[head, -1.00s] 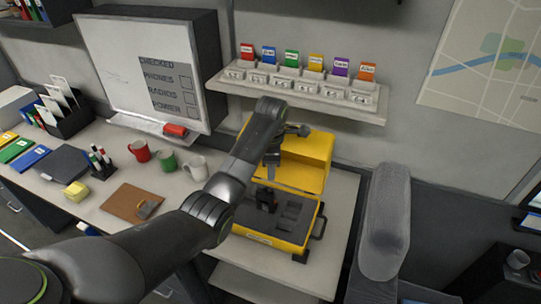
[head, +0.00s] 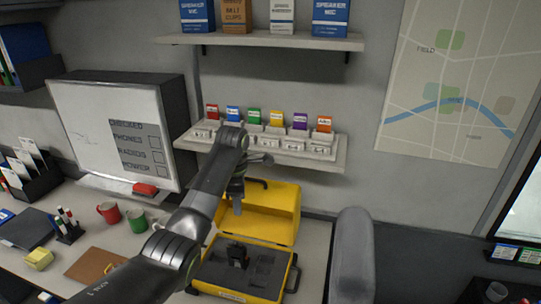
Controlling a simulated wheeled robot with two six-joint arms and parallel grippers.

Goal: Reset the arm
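My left arm reaches in from the lower left. Its gripper (head: 238,200) points down above the open yellow case (head: 283,277), in front of the raised lid (head: 275,212). I see nothing held in it, but its fingers are too small and overlapped to tell whether they are open or shut. A dark device (head: 238,254) stands in the case's grey foam, below the gripper and apart from it. My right gripper is out of view.
A shelf (head: 335,161) with several coloured cards is just behind the arm. A whiteboard box (head: 115,130), mugs (head: 108,212) and a clipboard (head: 95,264) are to the left. A grey chair back (head: 353,255) stands right of the case.

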